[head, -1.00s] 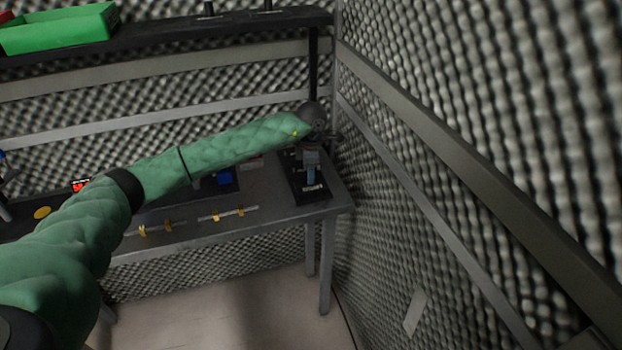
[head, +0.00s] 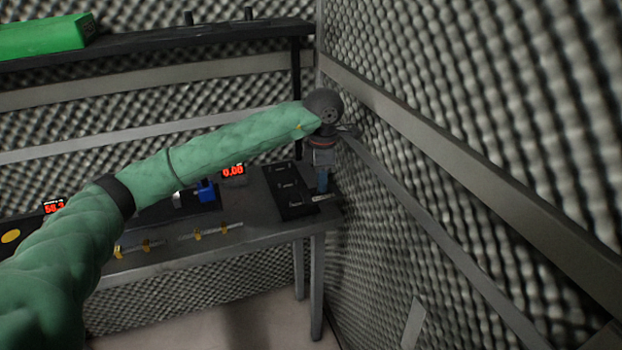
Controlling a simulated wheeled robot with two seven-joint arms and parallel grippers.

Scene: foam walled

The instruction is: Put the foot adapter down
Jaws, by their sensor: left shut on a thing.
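My left gripper (head: 322,187) points down at the right end of the workbench, at the right edge of a black tray (head: 283,181). It is shut on a small, pale metallic piece (head: 322,198), which I take to be the foot adapter. The piece is small in view and partly hidden by the fingers. I cannot tell whether it touches the bench. Small pale parts lie in the black tray. My right gripper is not in view.
The workbench (head: 262,228) holds a blue device (head: 205,190), a red-digit display (head: 233,171) and thin rods with yellow pieces (head: 210,231). A foam wall (head: 400,210) stands close on the right. A shelf with a green bin (head: 42,36) is above.

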